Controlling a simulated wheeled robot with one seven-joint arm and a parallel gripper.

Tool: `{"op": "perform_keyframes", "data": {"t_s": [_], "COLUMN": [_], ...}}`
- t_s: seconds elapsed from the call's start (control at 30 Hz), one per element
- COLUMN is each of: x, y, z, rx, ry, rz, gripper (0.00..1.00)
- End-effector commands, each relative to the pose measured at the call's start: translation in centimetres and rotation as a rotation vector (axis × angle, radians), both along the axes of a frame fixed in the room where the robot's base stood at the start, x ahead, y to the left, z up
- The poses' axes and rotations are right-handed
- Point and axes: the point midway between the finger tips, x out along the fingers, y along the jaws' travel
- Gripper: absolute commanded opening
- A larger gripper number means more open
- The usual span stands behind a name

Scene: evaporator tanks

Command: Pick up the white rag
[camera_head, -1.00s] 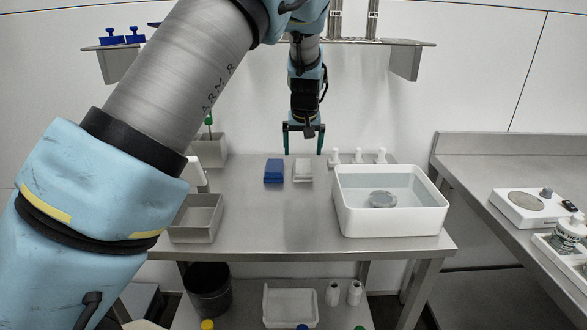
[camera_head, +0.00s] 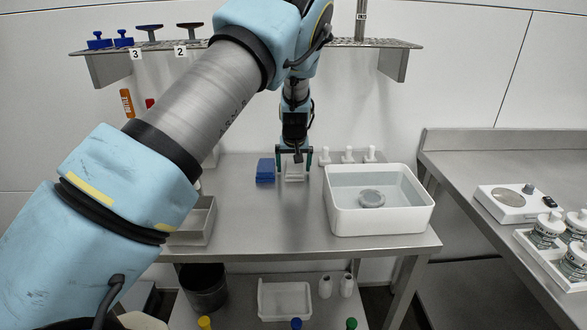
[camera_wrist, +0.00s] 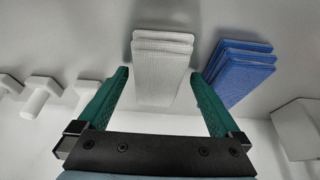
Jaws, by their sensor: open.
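The white rag (camera_wrist: 160,72) is a small folded stack on the steel table, centred between the open fingers in the wrist view. In the head view the white rag (camera_head: 294,171) shows just below my gripper (camera_head: 295,166), partly hidden by it. My gripper (camera_wrist: 160,100) is open, with its green fingers on either side of the rag, and nothing is held. Whether the fingertips reach down to the rag's height cannot be told.
A blue rag stack (camera_head: 265,171) lies close beside the white one. White bottles (camera_head: 348,156) stand on the other side, near the back wall. A white basin (camera_head: 380,222) is at the right. A shelf (camera_head: 385,44) hangs above. The table's front middle is clear.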

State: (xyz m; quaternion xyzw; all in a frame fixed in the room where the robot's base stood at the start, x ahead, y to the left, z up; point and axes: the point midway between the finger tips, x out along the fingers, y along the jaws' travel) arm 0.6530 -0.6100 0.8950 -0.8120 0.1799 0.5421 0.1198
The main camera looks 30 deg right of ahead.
Motion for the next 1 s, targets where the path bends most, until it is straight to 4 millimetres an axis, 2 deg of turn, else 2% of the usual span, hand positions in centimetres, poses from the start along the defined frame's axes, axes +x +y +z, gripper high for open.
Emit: {"op": "perform_keyframes", "data": {"t_s": [0.53, 1.0], "x": [0.0, -0.02], "y": [0.06, 0.04], "z": [-0.46, -0.4], "rx": [0.0, 0.0], "ry": [0.001, 0.001], "rz": [0.001, 0.0], "gripper": [1.0, 0.48]}}
